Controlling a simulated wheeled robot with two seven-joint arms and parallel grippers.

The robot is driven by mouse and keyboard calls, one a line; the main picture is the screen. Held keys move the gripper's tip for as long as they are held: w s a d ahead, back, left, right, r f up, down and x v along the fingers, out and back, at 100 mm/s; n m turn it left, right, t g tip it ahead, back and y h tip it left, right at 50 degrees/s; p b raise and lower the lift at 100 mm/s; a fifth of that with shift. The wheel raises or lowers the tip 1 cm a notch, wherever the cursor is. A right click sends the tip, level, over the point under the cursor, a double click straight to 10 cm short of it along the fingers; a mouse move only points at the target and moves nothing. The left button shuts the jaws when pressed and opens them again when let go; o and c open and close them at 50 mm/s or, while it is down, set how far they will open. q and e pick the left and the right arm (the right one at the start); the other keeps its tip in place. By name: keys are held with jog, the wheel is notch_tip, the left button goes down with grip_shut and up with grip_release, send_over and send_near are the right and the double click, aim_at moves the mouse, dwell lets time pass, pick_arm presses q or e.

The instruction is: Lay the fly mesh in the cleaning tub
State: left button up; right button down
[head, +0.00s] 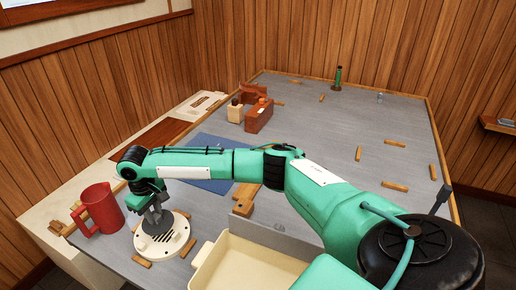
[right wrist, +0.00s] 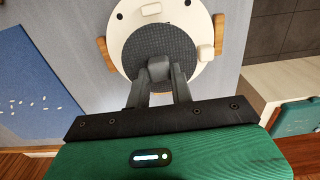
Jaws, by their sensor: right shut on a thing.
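The fly mesh (right wrist: 150,42) looks like a dark grey, fine-meshed round disc in the right wrist view. It lies on a white round base, and in the head view its dark centre (head: 158,232) shows just below my right gripper (head: 157,218). In the wrist view my right gripper (right wrist: 160,85) is shut on a small grey block-like grip at the disc's near edge. The cleaning tub seems to be the cream, open, rectangular tub (head: 207,273) at the front of the table, right of the disc. Its right part is hidden by my right arm. My left gripper is not in view.
A red mug (head: 101,207) stands close left of the white round base (head: 181,245). A blue mat (head: 205,183) lies behind my right arm. Several small wooden pieces are scattered; the grey tabletop (head: 330,130) has free room at the back right.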

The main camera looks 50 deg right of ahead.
jog(key=shift+r, duration=0.3)
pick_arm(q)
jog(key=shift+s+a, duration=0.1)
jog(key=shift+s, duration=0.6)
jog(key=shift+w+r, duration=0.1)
